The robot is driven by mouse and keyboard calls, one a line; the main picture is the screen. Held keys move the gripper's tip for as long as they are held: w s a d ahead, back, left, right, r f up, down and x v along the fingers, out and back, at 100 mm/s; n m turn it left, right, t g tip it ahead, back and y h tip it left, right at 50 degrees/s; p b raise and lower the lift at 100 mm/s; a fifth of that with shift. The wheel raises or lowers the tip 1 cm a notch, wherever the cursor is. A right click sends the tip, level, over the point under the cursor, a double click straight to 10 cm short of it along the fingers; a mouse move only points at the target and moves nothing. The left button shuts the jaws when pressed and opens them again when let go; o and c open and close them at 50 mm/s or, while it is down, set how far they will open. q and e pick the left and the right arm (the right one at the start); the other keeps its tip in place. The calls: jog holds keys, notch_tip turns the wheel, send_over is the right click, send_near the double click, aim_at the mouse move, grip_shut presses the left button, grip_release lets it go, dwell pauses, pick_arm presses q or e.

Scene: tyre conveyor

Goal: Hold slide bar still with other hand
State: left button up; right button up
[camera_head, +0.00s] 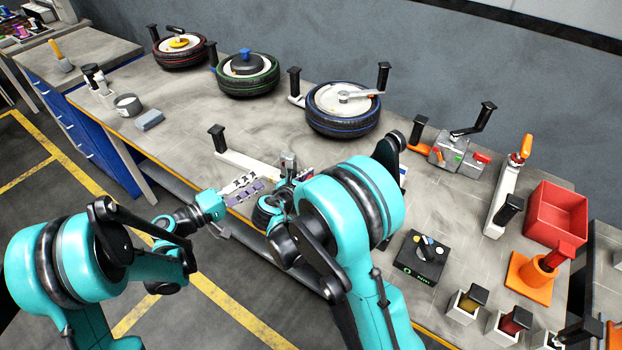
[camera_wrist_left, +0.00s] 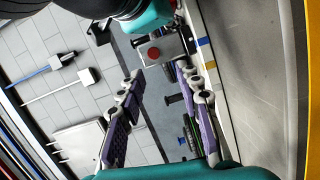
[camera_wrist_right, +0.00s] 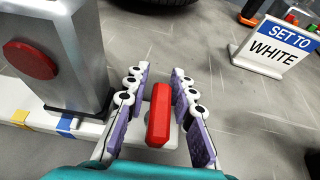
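The slide bar is a white bar (camera_head: 238,162) along the front of the bench, with an upright black handle (camera_head: 217,137) at its left end. A metal block with a round red button (camera_wrist_right: 32,60) stands on it, beside blue and yellow marks. My left gripper (camera_head: 247,186) is open and empty near the bar's front side; the block also shows ahead of it in the left wrist view (camera_wrist_left: 155,52). My right gripper (camera_wrist_right: 160,84) is open around a red handle (camera_wrist_right: 158,116), with a finger on each side and small gaps. My right arm hides this in the head view.
A "SET TO WHITE" sign (camera_wrist_right: 274,46) stands beyond my right gripper. Several tyres, such as the blue-striped one (camera_head: 343,122), lie along the back. A black box with knobs (camera_head: 420,256) and a red bin (camera_head: 556,213) are at the right. The bench middle is mostly clear.

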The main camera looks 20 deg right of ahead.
grip_shut()
